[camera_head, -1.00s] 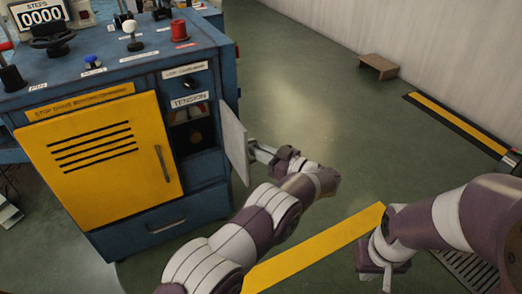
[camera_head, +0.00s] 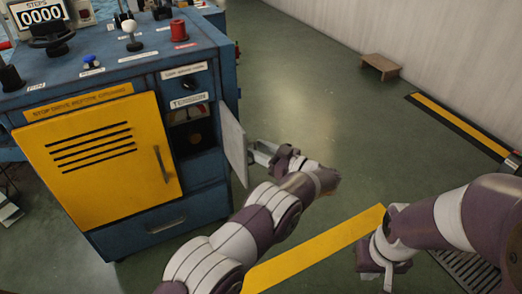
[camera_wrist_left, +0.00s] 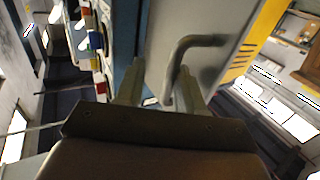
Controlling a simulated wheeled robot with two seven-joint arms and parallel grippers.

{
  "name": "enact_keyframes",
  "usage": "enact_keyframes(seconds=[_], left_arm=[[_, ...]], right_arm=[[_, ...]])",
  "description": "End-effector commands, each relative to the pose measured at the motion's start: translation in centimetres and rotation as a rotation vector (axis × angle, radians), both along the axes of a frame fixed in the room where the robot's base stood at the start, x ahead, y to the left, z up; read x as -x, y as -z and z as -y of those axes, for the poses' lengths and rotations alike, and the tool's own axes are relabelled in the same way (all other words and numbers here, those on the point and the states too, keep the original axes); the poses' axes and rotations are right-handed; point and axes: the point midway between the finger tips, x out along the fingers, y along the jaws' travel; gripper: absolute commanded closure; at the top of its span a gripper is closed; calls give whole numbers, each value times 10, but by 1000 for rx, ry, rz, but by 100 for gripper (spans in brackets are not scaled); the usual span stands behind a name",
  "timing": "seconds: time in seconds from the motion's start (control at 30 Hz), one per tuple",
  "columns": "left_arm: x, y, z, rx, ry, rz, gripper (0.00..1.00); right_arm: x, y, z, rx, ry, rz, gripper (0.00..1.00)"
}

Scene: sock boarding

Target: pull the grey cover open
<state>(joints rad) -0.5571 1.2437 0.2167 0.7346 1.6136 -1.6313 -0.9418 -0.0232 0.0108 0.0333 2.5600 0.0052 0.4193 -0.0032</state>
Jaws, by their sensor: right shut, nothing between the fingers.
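The grey cover (camera_head: 233,141) stands swung out from the right of the cabinet's compartment, seen nearly edge-on in the head view. In the left wrist view it is a grey panel (camera_wrist_left: 212,22) with a bent grey handle (camera_wrist_left: 192,41). My left gripper (camera_head: 258,155) is at the outer side of the cover. Its fingers are spread in the left wrist view (camera_wrist_left: 158,82), with the handle's end between or just ahead of them; contact is unclear. My right gripper (camera_head: 371,276) is shut and empty, low at the right.
The blue cabinet (camera_head: 150,70) has a closed yellow door (camera_head: 95,165) left of the open compartment (camera_head: 192,135), which holds a dial. A small wooden stool (camera_head: 381,66) stands by the wall.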

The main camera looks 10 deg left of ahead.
Motion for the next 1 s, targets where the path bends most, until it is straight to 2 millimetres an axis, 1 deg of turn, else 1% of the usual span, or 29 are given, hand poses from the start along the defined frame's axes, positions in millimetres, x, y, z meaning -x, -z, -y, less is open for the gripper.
enact_keyframes(seconds=[0.17,0.27,0.37,0.5,0.6,0.7,0.8,1.0], left_arm=[[0,1,1,0,1,0,62],[3,0,6,1,3,0,62],[10,-3,22,0,5,-1,62],[29,-2,56,0,6,1,62],[41,0,79,1,4,2,62],[51,1,97,1,2,2,62],[56,1,108,1,1,2,62],[59,1,112,1,-1,0,62]], right_arm=[[0,0,0,0,0,0,100],[0,-3,0,0,0,0,100],[0,-11,0,0,0,0,100],[0,-20,0,0,0,0,100],[0,-22,0,0,0,0,100],[0,-21,0,0,0,0,100],[0,-20,0,0,0,0,100],[0,-20,0,0,0,0,100]])
